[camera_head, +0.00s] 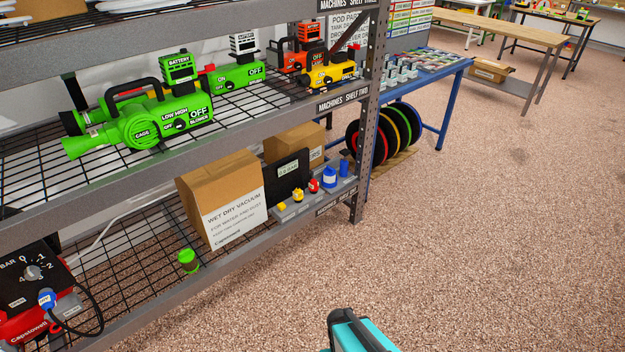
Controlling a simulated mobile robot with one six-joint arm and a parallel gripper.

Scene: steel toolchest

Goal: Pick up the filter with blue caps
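No filter with blue caps can be made out for certain. Two small blue pieces, a wider one (330,177) and a narrower one (344,168), stand at the right end of a grey holder (298,208) on the lower shelf. They are too small to tell whether either is a filter. A small cylinder with a green cap and a dark body (188,261) stands alone on the wire of that shelf, left of the holder. My gripper's fingers do not show; only a teal and black part, seemingly mine, shows at the bottom edge.
A cardboard wet dry vacuum box (232,200) stands behind the shelf's front rail (225,268). A red machine with a dial (38,285) fills the lower left. A shelf post (367,130) rises right of the holder. The floor to the right is clear.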

